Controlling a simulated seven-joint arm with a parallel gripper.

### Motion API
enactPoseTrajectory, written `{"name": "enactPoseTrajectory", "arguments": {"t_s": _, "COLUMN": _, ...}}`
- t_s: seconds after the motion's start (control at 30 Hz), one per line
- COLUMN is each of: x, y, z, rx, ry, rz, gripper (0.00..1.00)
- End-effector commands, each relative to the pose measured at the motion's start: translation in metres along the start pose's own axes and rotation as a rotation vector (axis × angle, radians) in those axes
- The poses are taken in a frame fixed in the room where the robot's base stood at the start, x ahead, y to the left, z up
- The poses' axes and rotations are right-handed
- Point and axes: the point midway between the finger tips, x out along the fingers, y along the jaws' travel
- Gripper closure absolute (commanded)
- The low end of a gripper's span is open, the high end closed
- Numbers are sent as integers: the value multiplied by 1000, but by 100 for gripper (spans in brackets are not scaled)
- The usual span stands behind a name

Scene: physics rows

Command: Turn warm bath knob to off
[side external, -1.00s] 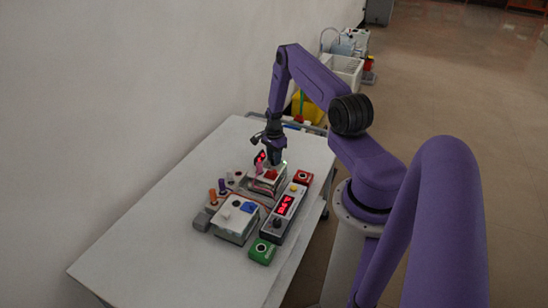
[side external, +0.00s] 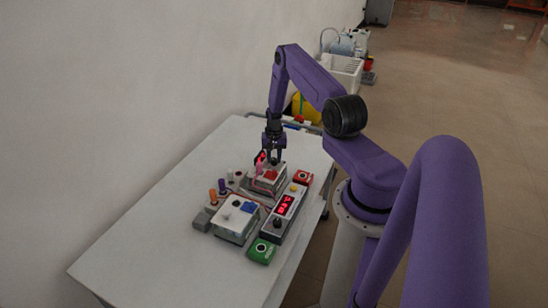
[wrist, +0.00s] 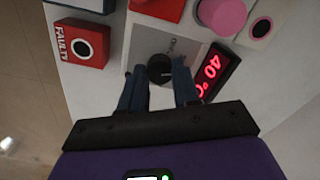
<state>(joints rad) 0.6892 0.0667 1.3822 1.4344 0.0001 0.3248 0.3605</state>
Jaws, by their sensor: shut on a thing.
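The black round knob (wrist: 160,70) sits on a light panel beside a red lit display (wrist: 209,70) reading 40 °C in the wrist view. My gripper (wrist: 160,69) has its two blue-grey fingers on either side of the knob and is shut on it. In the side view my gripper (side external: 272,159) points down at the far end of the group of devices. A red lit display (side external: 261,158) shows just left of it there. The knob itself is hidden in the side view.
A red box marked FAULTY (wrist: 82,43) and a pink cylinder (wrist: 222,14) are near the knob. Nearer the side camera are a long box with a red display (side external: 285,205), a white box (side external: 234,222) and a green box (side external: 261,251). The table's left part (side external: 150,230) is clear.

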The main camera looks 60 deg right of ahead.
Motion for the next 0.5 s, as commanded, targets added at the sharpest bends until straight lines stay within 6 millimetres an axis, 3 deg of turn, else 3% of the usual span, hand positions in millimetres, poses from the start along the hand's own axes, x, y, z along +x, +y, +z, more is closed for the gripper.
{"name": "enactPoseTrajectory", "arguments": {"t_s": 0.5, "x": 0, "y": 0, "z": 0, "rx": -488, "ry": -1, "rz": 0, "gripper": 99}}
